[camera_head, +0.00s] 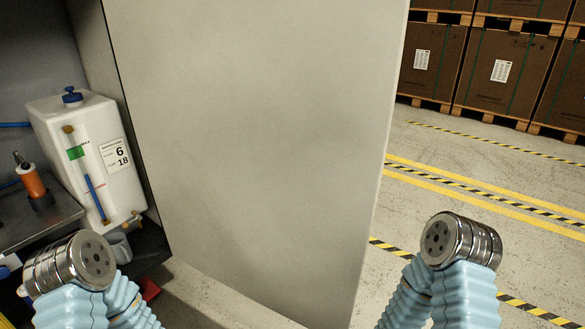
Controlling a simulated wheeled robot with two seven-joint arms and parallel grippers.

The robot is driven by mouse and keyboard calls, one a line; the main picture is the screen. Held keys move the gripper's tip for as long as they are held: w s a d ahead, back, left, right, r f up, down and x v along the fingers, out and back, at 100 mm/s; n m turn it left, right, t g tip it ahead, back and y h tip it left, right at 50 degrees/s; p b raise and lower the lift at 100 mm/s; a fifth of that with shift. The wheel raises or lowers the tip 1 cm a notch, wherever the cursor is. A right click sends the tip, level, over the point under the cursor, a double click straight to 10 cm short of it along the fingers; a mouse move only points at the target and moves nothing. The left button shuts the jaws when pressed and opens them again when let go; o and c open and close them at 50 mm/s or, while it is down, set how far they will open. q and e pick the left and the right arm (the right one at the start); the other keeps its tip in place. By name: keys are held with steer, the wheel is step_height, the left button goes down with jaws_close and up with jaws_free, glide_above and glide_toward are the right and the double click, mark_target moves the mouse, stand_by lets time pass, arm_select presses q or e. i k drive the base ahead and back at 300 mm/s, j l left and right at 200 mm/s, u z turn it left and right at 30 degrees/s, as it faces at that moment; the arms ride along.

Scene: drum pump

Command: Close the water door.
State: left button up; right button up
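A large pale grey door panel (260,130) fills the middle of the view. Its left edge meets the opening of a dark cabinet, and its right edge stands free over the floor, so it looks open. Inside the cabinet stands a white water tank (80,145) with a blue cap, a sight tube and a tap low at its right. My two arms show at the bottom left and bottom right as blue sleeves with round metal joints. Both appear apart from the panel. No gripper fingers are visible. I see no handle on this face of the door.
An orange-and-black tool (32,183) stands on a metal shelf (45,220) at the left. A grey cup (119,247) sits below the tank's tap. Brown boxes on pallets (505,75) stand far back right. The striped floor (530,170) between is clear.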

mark_target(262, 128)
steer(key=l+u, duration=0.25)
steer(key=l, duration=0.25)
steer(key=l+u, duration=0.25)
steer(key=l, duration=0.3)
steer(key=k+l+u, duration=0.1)
steer(key=l+u, duration=0.15)
steer(key=l, duration=0.25)
steer(key=k+l+u, duration=0.25)
steer(key=l, duration=0.2)
steer(key=i+l+u, duration=0.1)
steer(key=l+u, duration=0.6)
steer(key=l, duration=0.25)
steer(key=l+u, duration=0.35)
steer(key=l, duration=0.15)
steer(key=i+l, duration=0.1)
steer(key=l, duration=0.35)
